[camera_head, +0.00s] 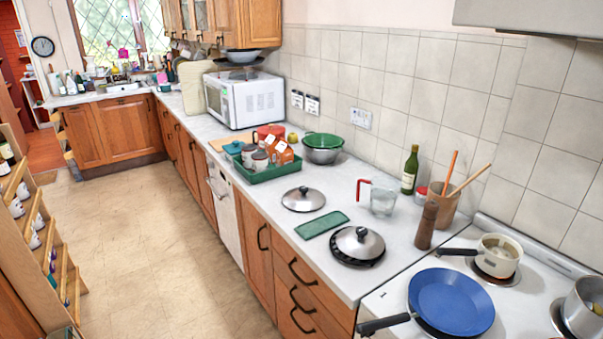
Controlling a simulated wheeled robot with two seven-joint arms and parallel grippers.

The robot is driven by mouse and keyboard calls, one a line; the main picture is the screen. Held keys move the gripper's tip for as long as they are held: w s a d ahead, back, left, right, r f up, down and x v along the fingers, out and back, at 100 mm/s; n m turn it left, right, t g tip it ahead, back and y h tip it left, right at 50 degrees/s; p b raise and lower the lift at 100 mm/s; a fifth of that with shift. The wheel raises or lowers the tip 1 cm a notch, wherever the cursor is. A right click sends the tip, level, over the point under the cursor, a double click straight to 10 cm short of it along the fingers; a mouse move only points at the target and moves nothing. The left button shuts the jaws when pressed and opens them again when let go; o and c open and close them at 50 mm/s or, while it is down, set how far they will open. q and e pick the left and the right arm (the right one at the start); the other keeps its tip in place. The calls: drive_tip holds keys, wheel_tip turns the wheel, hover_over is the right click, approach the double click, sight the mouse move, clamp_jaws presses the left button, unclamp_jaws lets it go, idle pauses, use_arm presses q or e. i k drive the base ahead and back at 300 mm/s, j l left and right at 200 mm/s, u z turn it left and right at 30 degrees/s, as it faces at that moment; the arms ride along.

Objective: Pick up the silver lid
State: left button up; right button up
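Two silver lids with dark knobs show on the white counter in the head view. One silver lid (300,204) lies farther back, behind a green rectangular mat (322,224). The other silver lid (352,252) is nearer, on top of a dark round thing (376,263) that shows as a rim under it. I cannot tell which lid the task means. Neither of my grippers is in view.
A glass jug with a red handle (381,202), a green bottle (410,170) and a brown mill (427,226) stand to the right of the lids. A blue pan (451,300) is on the stove. A green tray (262,175) holds jars.

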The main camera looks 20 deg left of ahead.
sight(361, 242)
drive_tip(key=i+j, duration=0.25)
drive_tip(key=i+j+z, duration=0.1)
drive_tip(key=i+j, duration=0.15)
drive_tip(key=j, duration=0.2)
drive_tip(key=i+j, duration=0.25)
drive_tip(key=i+j+z, duration=0.1)
drive_tip(key=i+j, duration=0.15)
drive_tip(key=j, duration=0.2)
drive_tip(key=i+j, duration=0.25)
drive_tip(key=j, duration=0.15)
drive_tip(key=i+j+z, duration=0.25)
drive_tip(key=j+z, duration=0.1)
drive_tip(key=z, duration=0.15)
drive_tip(key=l+z, duration=0.1)
drive_tip(key=z, duration=2.1)
drive_tip(key=u, duration=1.6)
drive_tip(key=i, duration=0.05)
